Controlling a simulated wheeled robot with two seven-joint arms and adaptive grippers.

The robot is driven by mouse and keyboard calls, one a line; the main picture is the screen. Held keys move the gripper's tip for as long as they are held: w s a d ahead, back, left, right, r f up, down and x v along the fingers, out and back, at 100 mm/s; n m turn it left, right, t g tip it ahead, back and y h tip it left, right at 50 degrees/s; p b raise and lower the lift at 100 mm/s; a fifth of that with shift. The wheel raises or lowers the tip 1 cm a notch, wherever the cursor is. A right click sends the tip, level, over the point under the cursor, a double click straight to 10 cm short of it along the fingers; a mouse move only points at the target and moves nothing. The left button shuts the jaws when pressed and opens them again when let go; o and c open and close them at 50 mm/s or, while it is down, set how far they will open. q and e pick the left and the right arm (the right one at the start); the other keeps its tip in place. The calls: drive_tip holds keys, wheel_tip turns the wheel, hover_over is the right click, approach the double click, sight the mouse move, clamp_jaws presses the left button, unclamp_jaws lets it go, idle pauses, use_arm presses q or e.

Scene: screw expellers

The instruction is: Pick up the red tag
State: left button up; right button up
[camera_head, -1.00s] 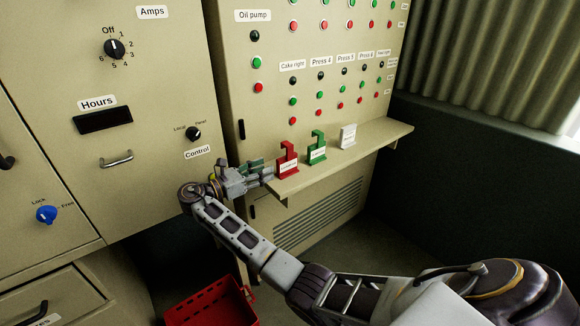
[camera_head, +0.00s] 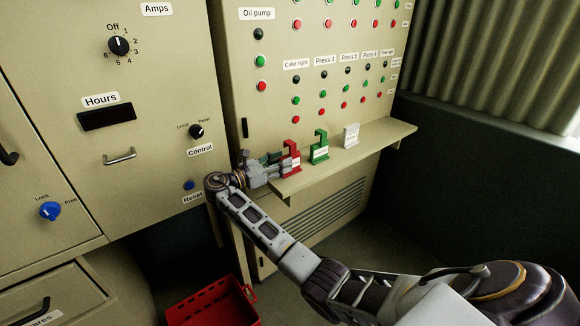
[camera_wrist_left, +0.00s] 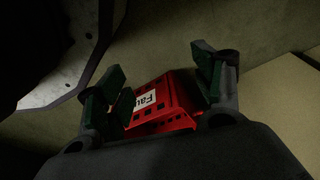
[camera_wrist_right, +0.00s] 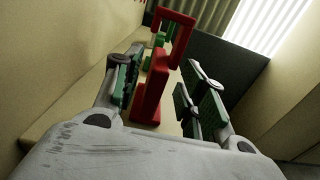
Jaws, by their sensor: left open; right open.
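The red tag (camera_head: 291,158) stands upright at the left end of the shelf in the head view, with a hook-like top and a white label. My right gripper (camera_head: 280,165) is at the tag, coming from the left. In the right wrist view the red tag (camera_wrist_right: 154,85) stands between the open fingers of my right gripper (camera_wrist_right: 160,90), nearer the left finger. I cannot tell whether a finger touches it. My left gripper (camera_wrist_left: 160,85) is open in the left wrist view, with a red crate beyond its fingers. It is not seen in the head view.
A green tag (camera_head: 319,148) and a white tag (camera_head: 351,136) stand farther along the shelf (camera_head: 376,143). The panel with buttons rises behind the shelf. A red crate (camera_head: 205,305) sits low on the floor; it also shows in the left wrist view (camera_wrist_left: 176,92).

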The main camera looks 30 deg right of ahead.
sight(299, 155)
drive_tip(key=shift+w+d, duration=0.1)
drive_tip(key=shift+d, duration=1.5)
drive_tip(key=shift+w+d+f+b, duration=0.1)
drive_tip(key=shift+w+d+b, duration=0.05)
drive_tip(key=shift+d+b, duration=0.2)
drive_tip(key=shift+w+d+f, duration=0.1)
drive_tip(key=shift+d, duration=1.6)
use_arm(q)
drive_tip(key=r, duration=0.1)
drive_tip(key=d+r, duration=0.1)
drive_tip(key=w+r, duration=0.1)
drive_tip(key=shift+w+d+r, duration=0.1)
drive_tip(key=shift+d+r, duration=0.05)
drive_tip(key=shift+r, duration=0.15)
drive_tip(key=shift+s+f, duration=0.15)
drive_tip(key=shift+s, duration=0.05)
drive_tip(key=shift+f, duration=0.1)
use_arm(e)
clamp_jaws()
